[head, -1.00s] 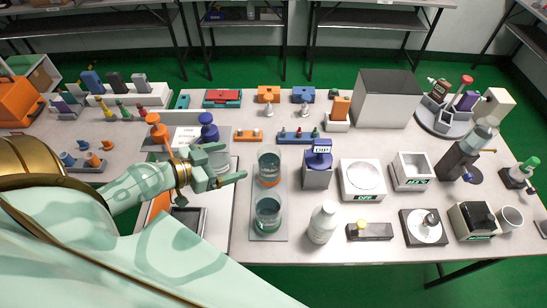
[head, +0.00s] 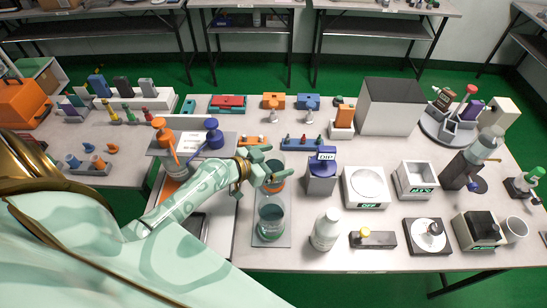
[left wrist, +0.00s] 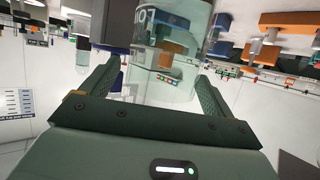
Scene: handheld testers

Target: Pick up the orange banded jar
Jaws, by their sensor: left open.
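The orange banded jar (head: 276,170) is a clear glass cylinder with an orange band low down. It stands upright at the back of a grey tray (head: 287,236). A similar jar with a green band (head: 270,219) stands in front of it. My left gripper (head: 273,165) is open at the orange banded jar, partly covering it in the head view. Finger contact cannot be told. My right gripper is not in view.
A blue-topped DIP box (head: 321,172) stands close right of the jar. A white bottle (head: 325,230) stands front right of the tray.

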